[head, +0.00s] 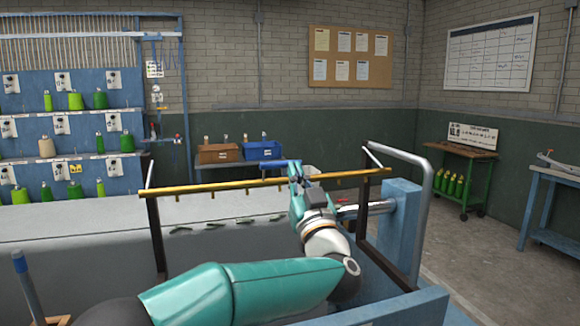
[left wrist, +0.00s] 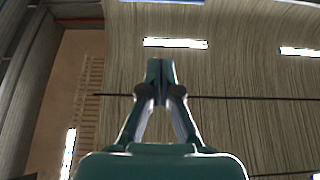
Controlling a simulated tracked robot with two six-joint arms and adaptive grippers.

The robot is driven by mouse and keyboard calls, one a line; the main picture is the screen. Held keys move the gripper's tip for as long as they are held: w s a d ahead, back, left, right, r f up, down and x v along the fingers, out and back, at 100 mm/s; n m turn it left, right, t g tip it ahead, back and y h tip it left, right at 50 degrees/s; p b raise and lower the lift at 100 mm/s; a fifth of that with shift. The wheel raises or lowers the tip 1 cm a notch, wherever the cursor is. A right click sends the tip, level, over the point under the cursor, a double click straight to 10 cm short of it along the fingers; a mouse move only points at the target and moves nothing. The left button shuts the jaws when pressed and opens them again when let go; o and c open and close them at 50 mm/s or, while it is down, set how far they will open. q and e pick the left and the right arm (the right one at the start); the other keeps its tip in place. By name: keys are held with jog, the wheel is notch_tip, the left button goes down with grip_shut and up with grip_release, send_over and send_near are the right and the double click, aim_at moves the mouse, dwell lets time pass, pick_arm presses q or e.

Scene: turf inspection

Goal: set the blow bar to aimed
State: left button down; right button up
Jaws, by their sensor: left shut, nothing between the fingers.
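The blow bar (head: 235,186) is a long yellow bar with small nozzles pointing down, held between two dark posts above a grey surface. A blue piece (head: 270,163) shows at the bar near my gripper; I cannot tell if it belongs to the bar. My left gripper (head: 296,172) is at the right part of the bar, in front of it and covering a short stretch. I cannot tell if it touches the bar. In the left wrist view, the fingers (left wrist: 160,66) are together with nothing between them. My right gripper is not in view.
Dark green strips (head: 184,229) lie on the grey surface (head: 100,222) under the bar. A red-handled pipe fitting (head: 346,202) and a blue post (head: 400,228) stand right of my gripper. A grey tube rail (head: 428,195) curves beyond.

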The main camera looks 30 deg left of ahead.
aim_at(282, 162)
pick_arm(q)
jog(key=p+x, duration=0.4)
jog(key=x, duration=0.5)
jog(key=f, duration=0.1)
jog(key=a+f, duration=0.1)
jog(key=f, duration=0.1)
jog(key=shift+w+f, duration=0.2)
jog(key=shift+f, duration=0.1)
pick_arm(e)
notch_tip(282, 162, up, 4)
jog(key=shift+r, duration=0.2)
pick_arm(q)
jog(key=shift+f, duration=0.1)
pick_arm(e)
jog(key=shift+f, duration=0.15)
